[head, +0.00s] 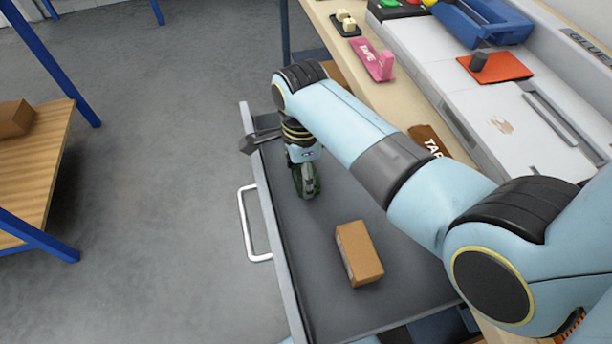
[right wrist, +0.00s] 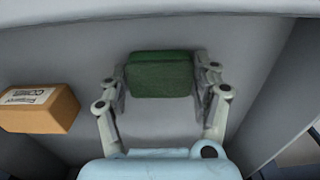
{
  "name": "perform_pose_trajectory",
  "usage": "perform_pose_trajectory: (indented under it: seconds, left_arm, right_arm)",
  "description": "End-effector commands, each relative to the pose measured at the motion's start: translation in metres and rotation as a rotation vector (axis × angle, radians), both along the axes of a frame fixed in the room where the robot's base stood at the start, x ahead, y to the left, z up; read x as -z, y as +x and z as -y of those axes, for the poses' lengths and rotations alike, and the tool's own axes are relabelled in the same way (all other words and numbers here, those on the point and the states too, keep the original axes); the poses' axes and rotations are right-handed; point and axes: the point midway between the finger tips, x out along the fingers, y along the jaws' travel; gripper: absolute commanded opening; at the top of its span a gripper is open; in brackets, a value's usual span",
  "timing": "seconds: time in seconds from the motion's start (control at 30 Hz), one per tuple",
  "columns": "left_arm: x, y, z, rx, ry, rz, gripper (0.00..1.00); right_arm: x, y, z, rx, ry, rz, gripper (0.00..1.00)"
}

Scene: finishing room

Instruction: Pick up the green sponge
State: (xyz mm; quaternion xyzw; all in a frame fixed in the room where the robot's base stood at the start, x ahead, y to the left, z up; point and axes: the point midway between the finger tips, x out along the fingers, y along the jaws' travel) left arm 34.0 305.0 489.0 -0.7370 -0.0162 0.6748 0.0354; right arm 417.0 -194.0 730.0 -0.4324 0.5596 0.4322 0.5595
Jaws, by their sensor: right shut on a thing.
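The green sponge (right wrist: 160,76) is a dark green block in the right wrist view, between the two fingers of my right gripper (right wrist: 160,85). The fingers are shut on its left and right sides. In the head view my right gripper (head: 306,182) points down into the open grey drawer (head: 310,230), near its far end. The sponge is mostly hidden there behind the gripper. I cannot tell whether the sponge touches the drawer floor. My left gripper is not in view.
A brown cardboard box (head: 358,253) lies in the drawer, nearer to me; it shows at left in the right wrist view (right wrist: 40,108). The drawer's rims stand around the gripper. The worktop (head: 340,45) with a pink holder (head: 376,62) is to the right.

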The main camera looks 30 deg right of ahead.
Motion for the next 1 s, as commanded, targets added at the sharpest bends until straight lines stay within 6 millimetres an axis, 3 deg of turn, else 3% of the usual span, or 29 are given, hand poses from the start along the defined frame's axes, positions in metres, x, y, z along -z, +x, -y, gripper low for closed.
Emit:
perform_pose_trajectory:
  seconds: [0.37, 0.53, 0.67, 1.0]
  left_arm:
    - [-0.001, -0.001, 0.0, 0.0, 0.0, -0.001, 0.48]
    - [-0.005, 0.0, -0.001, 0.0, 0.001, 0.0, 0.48]
    - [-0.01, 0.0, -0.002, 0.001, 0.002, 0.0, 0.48]
    - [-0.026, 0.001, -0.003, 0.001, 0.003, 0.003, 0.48]
  right_arm:
    - [-0.002, 0.0, 0.0, 0.0, 0.0, -0.001, 0.53]
    - [-0.018, 0.001, -0.001, 0.0, 0.001, 0.001, 0.53]
    - [-0.042, 0.001, -0.001, -0.001, 0.001, 0.003, 0.53]
    - [-0.087, -0.072, 0.027, -0.001, -0.002, -0.001, 0.53]
